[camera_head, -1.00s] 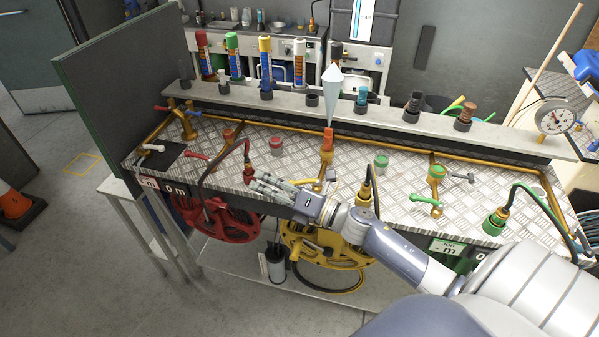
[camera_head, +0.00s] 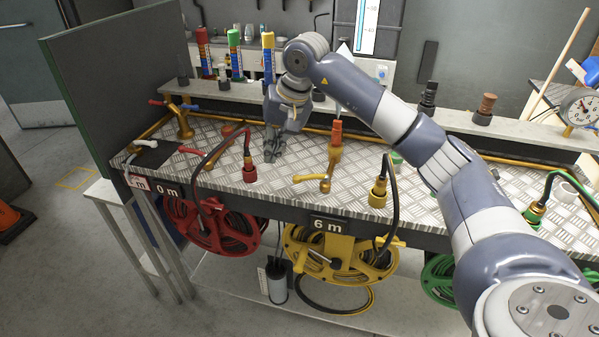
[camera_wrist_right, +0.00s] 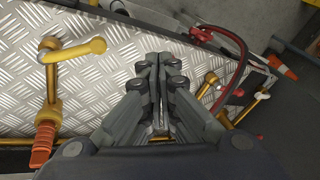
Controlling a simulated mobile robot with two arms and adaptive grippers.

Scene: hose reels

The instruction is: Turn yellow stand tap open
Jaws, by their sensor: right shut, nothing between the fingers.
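The yellow stand tap (camera_head: 335,160) stands upright on the checker-plate bench top, with an orange-red fitting on top. Its yellow lever (camera_head: 308,178) points to the left in the head view. In the right wrist view the lever (camera_wrist_right: 82,50) and the orange fitting (camera_wrist_right: 44,140) are to the left of the fingers. My right gripper (camera_head: 271,152) points down over the plate, left of and a little behind the tap. It is shut and empty, apart from the lever. My left gripper is not in view.
A red hose connector (camera_head: 248,170) stands left of the tap, and a yellow one (camera_head: 378,192) with a black hose stands right of it. A shelf (camera_head: 210,93) with coloured tubes runs behind. The yellow reel (camera_head: 345,258) hangs below. Bare plate surrounds the lever.

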